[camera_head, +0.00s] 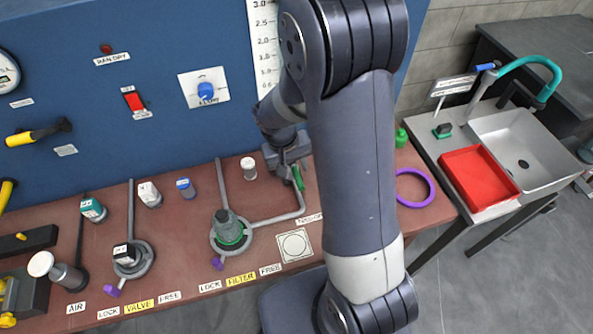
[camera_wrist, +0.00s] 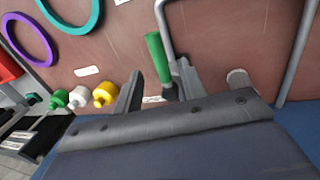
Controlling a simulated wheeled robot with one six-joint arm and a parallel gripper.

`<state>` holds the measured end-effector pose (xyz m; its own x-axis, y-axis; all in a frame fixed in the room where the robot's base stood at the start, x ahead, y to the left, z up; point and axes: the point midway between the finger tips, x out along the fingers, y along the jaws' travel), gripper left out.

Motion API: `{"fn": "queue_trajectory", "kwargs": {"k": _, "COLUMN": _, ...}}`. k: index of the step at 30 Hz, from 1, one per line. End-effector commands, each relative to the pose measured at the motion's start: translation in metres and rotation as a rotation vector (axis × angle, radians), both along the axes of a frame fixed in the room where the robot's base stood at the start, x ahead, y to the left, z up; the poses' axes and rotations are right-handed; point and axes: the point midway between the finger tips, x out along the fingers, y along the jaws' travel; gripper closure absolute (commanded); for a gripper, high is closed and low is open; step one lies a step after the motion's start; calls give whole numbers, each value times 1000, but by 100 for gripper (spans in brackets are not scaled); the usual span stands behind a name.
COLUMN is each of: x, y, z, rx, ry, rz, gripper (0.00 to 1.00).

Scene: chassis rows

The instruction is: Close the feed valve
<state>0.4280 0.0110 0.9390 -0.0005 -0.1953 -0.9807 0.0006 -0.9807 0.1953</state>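A green lever handle (camera_head: 298,178) sits at the grey pipe on the brown bench, right by my gripper (camera_head: 287,160); I take it for the feed valve. In the wrist view the green handle (camera_wrist: 158,58) stands beside the bent grey pipe, in line with the gap between the fingers of my gripper (camera_wrist: 160,75). The fingers are apart, and I see no clear contact with the handle. The handle's lower end and its pivot are partly hidden by the right finger. A label (camera_head: 310,218) near the pipe is too small to read surely.
A blue panel (camera_head: 130,100) with a dial and switches rises behind the bench. A filter housing (camera_head: 228,230) stands left of the gripper, and a white-capped post (camera_head: 248,168) is close by. A purple ring (camera_head: 430,188) and a red tray (camera_head: 478,178) lie to the right.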

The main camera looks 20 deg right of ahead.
Motion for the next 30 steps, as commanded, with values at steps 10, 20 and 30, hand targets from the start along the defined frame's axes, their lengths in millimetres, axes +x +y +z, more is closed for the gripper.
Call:
{"fn": "queue_trajectory", "kwargs": {"k": 10, "x": -1, "y": -7, "z": -31, "rx": 0, "ry": 1, "rz": 0, "gripper": 61}}
{"fn": "queue_trajectory", "kwargs": {"k": 20, "x": 0, "y": -7, "z": -33, "rx": 1, "ry": 0, "rz": -1, "gripper": 63}}
{"fn": "queue_trajectory", "kwargs": {"k": 30, "x": 0, "y": -7, "z": -33, "rx": 1, "ry": 0, "rz": 0, "gripper": 91}}
